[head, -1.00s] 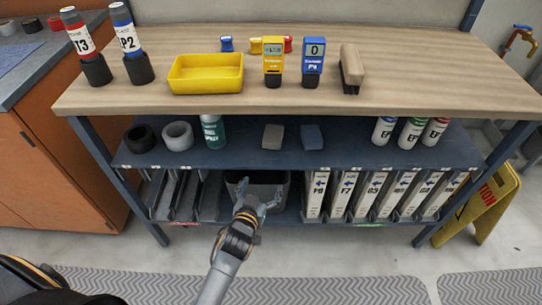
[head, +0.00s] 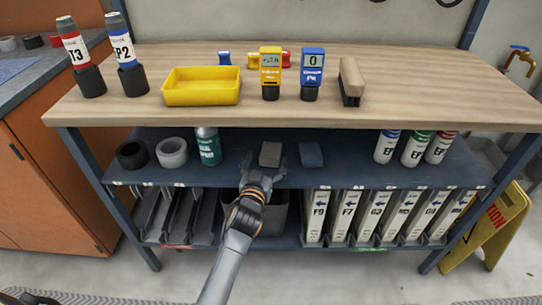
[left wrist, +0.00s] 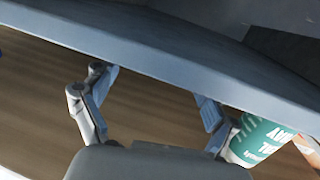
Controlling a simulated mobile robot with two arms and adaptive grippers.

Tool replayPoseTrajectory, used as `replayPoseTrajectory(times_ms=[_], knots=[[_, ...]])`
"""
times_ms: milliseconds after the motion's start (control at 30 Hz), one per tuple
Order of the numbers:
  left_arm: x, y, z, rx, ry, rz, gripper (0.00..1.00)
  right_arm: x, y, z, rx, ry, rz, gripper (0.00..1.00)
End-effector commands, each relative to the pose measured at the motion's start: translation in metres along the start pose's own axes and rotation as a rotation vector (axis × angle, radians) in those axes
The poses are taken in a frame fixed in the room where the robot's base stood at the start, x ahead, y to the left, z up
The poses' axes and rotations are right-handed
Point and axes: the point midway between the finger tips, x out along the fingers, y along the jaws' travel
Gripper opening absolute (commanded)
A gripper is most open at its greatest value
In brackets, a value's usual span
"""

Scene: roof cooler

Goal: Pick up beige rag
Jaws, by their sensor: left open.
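The beige rag (head: 270,154), a small folded greyish-beige block, lies on the middle blue shelf (head: 350,172). A blue-grey rag (head: 311,154) lies just right of it. My left gripper (head: 263,168) is open and empty at the shelf's front edge, just in front of the beige rag, with its fingers spread toward it. In the left wrist view the open fingers (left wrist: 150,105) show with nothing between them, and a blue edge crosses beyond them. I cannot make out the beige rag there. My right gripper is not in view.
A green spray can (head: 208,146) stands left of the beige rag; it also shows in the left wrist view (left wrist: 258,140). Tape rolls (head: 172,152) are farther left. The wooden tabletop (head: 400,105) overhangs the shelf. A grey bin (head: 270,220) and several binders (head: 345,215) are below.

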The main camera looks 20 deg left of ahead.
Motion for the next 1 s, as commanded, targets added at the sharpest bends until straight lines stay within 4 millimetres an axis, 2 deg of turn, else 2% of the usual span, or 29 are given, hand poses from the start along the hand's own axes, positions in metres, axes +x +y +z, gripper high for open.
replayPoseTrajectory(times_ms=[267,433,667,700,900,1000], knots=[[0.031,0.004,0.004,0.000,0.001,0.000,0.86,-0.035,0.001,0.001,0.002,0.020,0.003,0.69],[0.048,0.004,0.004,0.000,0.000,0.000,0.86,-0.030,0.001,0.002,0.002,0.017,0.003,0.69],[0.049,0.004,0.003,0.000,-0.001,0.000,0.86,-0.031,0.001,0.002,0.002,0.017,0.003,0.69],[0.049,0.004,0.003,0.000,0.000,0.000,0.84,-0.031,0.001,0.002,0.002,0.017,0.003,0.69],[0.049,0.004,0.003,0.000,-0.001,0.000,0.43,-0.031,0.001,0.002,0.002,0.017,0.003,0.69],[0.049,0.004,0.003,0.000,-0.001,0.000,0.26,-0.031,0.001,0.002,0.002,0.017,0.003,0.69]])
